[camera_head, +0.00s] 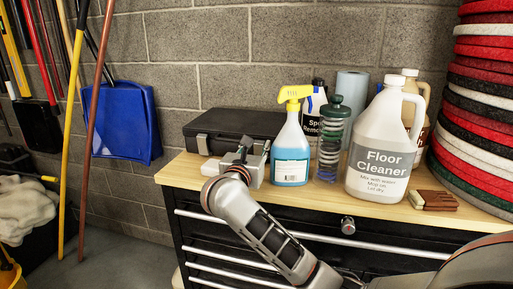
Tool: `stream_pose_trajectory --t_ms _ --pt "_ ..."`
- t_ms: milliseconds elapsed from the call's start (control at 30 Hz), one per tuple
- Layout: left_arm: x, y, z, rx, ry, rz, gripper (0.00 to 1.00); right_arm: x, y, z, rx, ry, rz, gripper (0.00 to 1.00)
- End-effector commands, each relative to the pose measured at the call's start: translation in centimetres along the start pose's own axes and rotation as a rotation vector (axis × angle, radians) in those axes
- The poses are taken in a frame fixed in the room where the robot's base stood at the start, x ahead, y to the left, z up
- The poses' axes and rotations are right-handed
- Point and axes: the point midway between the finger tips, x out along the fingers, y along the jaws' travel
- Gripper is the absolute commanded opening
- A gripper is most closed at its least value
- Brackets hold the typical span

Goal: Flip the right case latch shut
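A black case (222,121) lies with its lid down on the wooden top of the tool cabinet, against the block wall. A small grey latch (203,145) shows on the left of its front. The right part of the front is hidden behind my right gripper, and I cannot make out the right latch. My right gripper (255,148) is in front of the case's right half, its two fingertips apart with nothing seen between them. I cannot tell whether it touches the case. My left gripper is out of view.
A spray bottle (291,150) with blue liquid stands close to the right of my gripper. Beside it are a green-capped clear bottle (331,145), a floor cleaner jug (383,150) and a brown brush (433,200). Stacked pads (485,110) rise at the right. The cabinet top (180,172) is bare at front left.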

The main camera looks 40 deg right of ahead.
Motion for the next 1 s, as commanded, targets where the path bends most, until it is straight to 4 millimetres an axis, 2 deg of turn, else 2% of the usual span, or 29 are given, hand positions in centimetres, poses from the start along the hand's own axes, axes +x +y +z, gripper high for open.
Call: stream_pose_trajectory --t_ms 200,233,333,500,700,800,1000 --pt "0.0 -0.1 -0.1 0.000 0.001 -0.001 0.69 0.1 0.0 0.1 0.000 0.000 0.000 0.31" --pt "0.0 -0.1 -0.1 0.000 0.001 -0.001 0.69 0.1 0.0 0.1 0.000 0.000 0.000 0.28" --pt "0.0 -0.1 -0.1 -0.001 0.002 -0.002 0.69 0.1 0.0 0.1 0.000 -0.001 0.000 0.02" --pt "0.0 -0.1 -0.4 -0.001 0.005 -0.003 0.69 0.1 0.0 0.2 0.001 0.003 0.000 0.02" --pt "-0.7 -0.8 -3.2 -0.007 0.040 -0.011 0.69 0.6 -0.1 1.4 0.009 0.081 -0.001 0.02" --pt "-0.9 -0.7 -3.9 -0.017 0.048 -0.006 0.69 0.9 -0.1 1.6 0.009 0.135 -0.001 0.02" --pt "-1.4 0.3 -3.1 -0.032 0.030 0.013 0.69 1.4 0.0 1.1 0.003 0.196 0.000 0.02"
